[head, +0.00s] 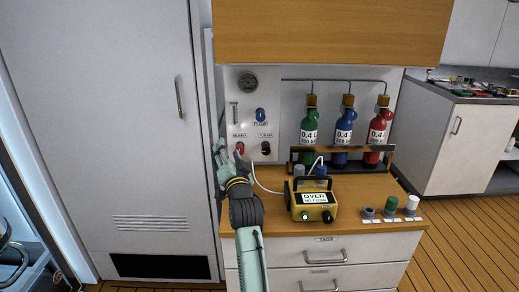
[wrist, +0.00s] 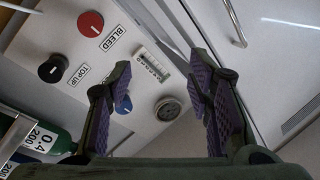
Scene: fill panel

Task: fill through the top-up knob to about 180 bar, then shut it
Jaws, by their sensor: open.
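The panel (head: 244,130) on the back wall carries a round gauge (head: 247,83) whose reading is too small to make out. Its black top-up knob (head: 265,148) sits lower right and also shows at the left of the wrist view (wrist: 52,69). The red bleed knob (head: 239,148) is left of it; it shows at the top of the wrist view (wrist: 90,24). The blue flow knob (head: 261,114) is above. My gripper (head: 229,152) is open and empty at the panel's lower left, by the bleed knob and left of the top-up knob. In the wrist view its fingers (wrist: 160,75) are spread.
A yellow meter (head: 314,201) with "OVER" on its display stands on the wooden counter. Green (head: 309,130), blue (head: 345,128) and red (head: 378,130) cylinders stand in a rack to the right. A tall white cabinet (head: 110,130) is close on the left.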

